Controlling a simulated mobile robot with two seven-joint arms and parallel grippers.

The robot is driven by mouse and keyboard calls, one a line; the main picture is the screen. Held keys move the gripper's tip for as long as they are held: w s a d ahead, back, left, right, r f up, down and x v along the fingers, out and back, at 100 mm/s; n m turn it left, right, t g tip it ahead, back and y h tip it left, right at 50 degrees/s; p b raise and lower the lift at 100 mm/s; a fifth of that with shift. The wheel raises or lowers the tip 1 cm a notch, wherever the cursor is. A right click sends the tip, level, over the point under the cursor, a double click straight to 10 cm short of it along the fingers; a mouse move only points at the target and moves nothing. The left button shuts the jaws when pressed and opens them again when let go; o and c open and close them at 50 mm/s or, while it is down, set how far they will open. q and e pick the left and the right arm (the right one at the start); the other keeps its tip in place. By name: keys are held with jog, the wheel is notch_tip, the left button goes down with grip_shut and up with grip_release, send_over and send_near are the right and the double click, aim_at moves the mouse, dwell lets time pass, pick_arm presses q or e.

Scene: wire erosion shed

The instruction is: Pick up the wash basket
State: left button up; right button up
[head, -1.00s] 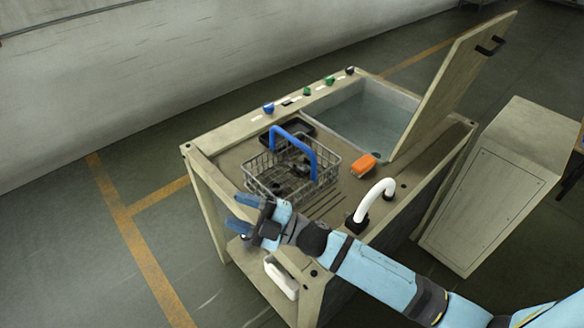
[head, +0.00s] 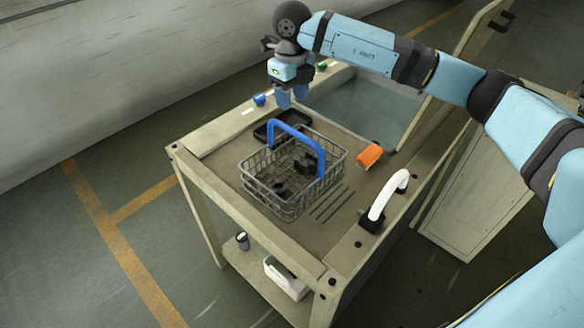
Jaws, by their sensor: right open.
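The wash basket (head: 272,198) is a grey wire basket with a raised blue arched handle (head: 296,133). It stands on the bench top (head: 215,160) and holds several small dark parts. My right gripper (head: 292,98) points down, open and empty, and in the picture it shows just above the handle. Its blue fingertips appear apart from the handle, though the exact gap is hard to tell. My left gripper does not show.
A tank of liquid (head: 365,108) with a raised lid (head: 468,62) lies behind the basket. A black tray (head: 283,127), an orange block (head: 369,156) and a white curved spout (head: 389,192) stand nearby. A white container (head: 286,279) sits on the lower shelf.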

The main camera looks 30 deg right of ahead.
aim_at(295, 131)
notch_tip(295, 131, down, 8)
jog(key=shift+d+f+p, duration=0.1)
jog(key=shift+f+p, duration=0.1)
jog(key=shift+p, duration=0.4)
jog(key=f, duration=0.1)
jog(key=f+p, duration=0.1)
jog(key=f, duration=0.2)
jog(key=shift+s+d+f, duration=0.1)
jog(key=shift+s+d, duration=0.05)
jog(key=shift+d, duration=0.1)
jog(key=shift+f, duration=0.45)
jog(key=shift+c, duration=0.3)
grip_shut()
jog(key=shift+r, duration=0.15)
